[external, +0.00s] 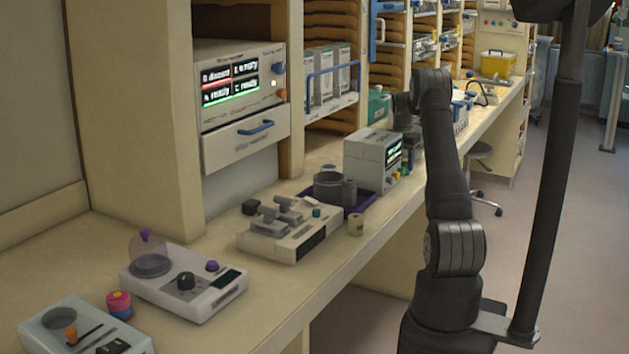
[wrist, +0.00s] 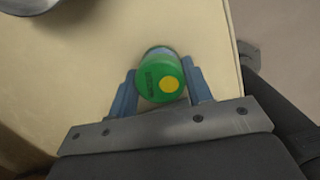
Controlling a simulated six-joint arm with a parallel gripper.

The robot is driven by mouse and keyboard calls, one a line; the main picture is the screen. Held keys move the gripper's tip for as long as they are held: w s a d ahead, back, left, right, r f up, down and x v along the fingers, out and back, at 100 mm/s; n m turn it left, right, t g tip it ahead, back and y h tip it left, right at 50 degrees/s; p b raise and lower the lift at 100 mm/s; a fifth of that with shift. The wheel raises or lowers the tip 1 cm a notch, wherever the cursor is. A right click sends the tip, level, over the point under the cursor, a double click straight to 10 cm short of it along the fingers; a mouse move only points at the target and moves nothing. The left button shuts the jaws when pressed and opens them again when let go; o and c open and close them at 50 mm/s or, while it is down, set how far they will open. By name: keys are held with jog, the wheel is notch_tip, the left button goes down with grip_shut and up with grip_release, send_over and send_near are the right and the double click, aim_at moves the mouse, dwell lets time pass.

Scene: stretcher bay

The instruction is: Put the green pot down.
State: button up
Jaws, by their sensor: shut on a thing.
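The green pot (wrist: 158,76) shows in the wrist view, a small round green container with a yellow dot on its top. My gripper (wrist: 162,80) has its two blue-grey fingers on either side of the pot, shut on it. A pale counter surface (wrist: 95,75) lies beneath; I cannot tell whether the pot touches it. In the external view my arm bends down over the counter behind the grey instrument box. There the gripper and pot are small and partly hidden, so I cannot make out the pot clearly.
The counter edge (wrist: 233,55) runs close to the right of the pot, with floor beyond. A round metallic thing (wrist: 30,4) is at the upper left. In the external view, a grey instrument box (external: 368,160) and a purple tray (external: 345,205) stand on the counter (external: 300,285).

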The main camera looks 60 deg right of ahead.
aim_at(404, 159)
jog(key=o, duration=1)
jog(key=shift+f, duration=0.1)
notch_tip(404, 159, up, 12)
jog(key=a, duration=0.1)
jog(key=shift+a, duration=0.2)
jog(key=shift+w, duration=0.1)
jog(key=f, duration=0.4)
jog(key=d+f, duration=0.1)
jog(key=f, duration=0.7)
jog(key=shift+d+f, duration=0.2)
notch_tip(404, 159, up, 3)
jog(key=shift+r, duration=0.75)
